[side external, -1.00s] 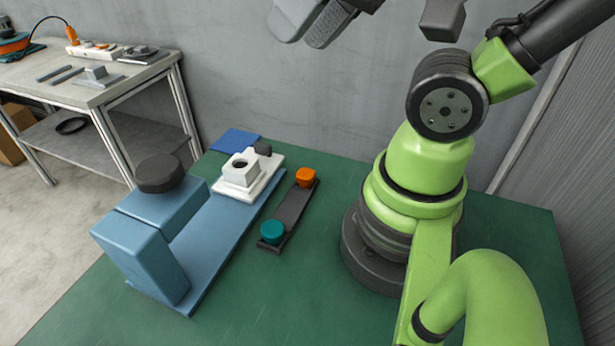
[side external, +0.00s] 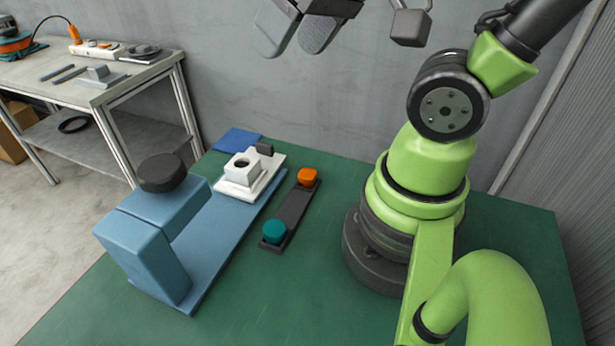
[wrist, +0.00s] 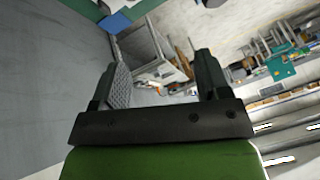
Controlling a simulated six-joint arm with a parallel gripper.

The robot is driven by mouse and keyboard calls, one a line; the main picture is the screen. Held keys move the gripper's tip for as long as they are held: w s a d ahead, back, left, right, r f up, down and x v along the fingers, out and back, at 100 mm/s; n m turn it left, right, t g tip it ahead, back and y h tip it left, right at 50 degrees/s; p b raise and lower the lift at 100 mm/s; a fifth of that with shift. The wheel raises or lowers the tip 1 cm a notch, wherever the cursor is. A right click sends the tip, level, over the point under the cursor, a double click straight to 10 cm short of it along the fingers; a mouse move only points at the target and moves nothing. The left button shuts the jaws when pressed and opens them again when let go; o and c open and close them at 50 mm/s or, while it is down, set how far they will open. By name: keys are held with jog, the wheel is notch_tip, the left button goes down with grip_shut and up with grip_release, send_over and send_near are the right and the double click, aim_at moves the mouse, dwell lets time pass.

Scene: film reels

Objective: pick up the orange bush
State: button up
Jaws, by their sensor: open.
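The orange bush (side external: 308,177) is a small round piece at the far end of a dark narrow tray (side external: 292,211) on the green table. A teal bush (side external: 274,232) sits at the tray's near end. My gripper (side external: 297,45) is high above the table at the top of the side view, well apart from the orange bush. Its two fingers are spread, with nothing between them. The wrist view also shows the spread fingers of my gripper (wrist: 160,85), facing the room; neither bush is seen there.
Left of the tray stands a blue fixture (side external: 212,245) with a black round knob (side external: 161,172). A white block with a hole (side external: 242,169) sits on its far end. A blue pad (side external: 238,140) lies behind. The green table (side external: 325,290) is clear in front. A workbench (side external: 110,90) stands back left.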

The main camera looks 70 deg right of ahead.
jog(key=w+d+f+n+g+h, duration=0.1)
jog(key=w+d+f+g, duration=0.1)
jog(key=d+f, duration=0.15)
jog(key=w+d+f+n+g, duration=0.1)
jog(key=w+d+f, duration=0.1)
jog(key=f, duration=0.2)
jog(key=n+g, duration=0.3)
jog(key=n, duration=0.1)
send_over(307, 173)
notch_tip(307, 173, down, 11)
jog(key=shift+f, duration=4.7)
jog(key=c, duration=1)
